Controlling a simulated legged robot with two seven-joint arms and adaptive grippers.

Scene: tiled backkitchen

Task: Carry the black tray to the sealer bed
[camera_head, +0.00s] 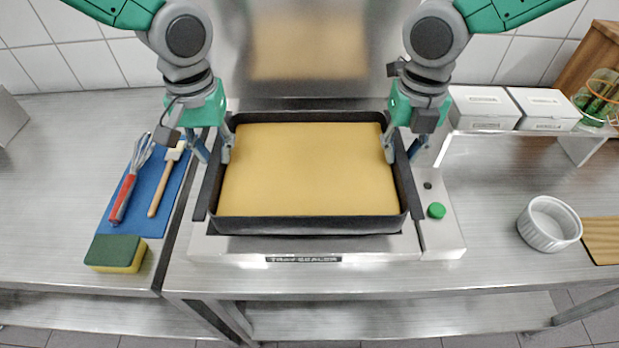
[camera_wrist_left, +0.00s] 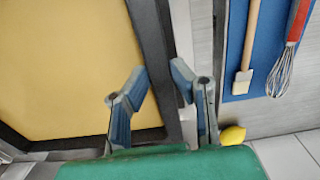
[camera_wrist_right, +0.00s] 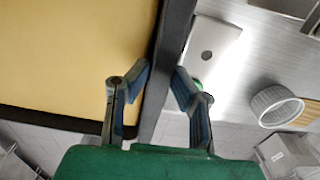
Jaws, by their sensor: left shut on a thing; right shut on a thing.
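The black tray (camera_head: 305,224), holding a flat yellow-tan fill (camera_head: 308,170), is over the bed of the metal tray sealer (camera_head: 205,244) in the head view. It looks level and roughly centred; I cannot tell whether it rests on the bed or hangs just above it. My left gripper (camera_head: 213,150) is shut on the tray's left wall, also seen in the left wrist view (camera_wrist_left: 163,78). My right gripper (camera_head: 402,150) is shut on the right wall, also seen in the right wrist view (camera_wrist_right: 162,76). The tray hides most of the bed.
A green button (camera_head: 436,211) is on the sealer's right panel. A blue mat (camera_head: 143,215) with a whisk (camera_head: 125,190) and brush (camera_head: 166,180), and a sponge (camera_head: 116,253), lie left. White boxes (camera_head: 484,108) and a white ramekin (camera_head: 549,224) stand right.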

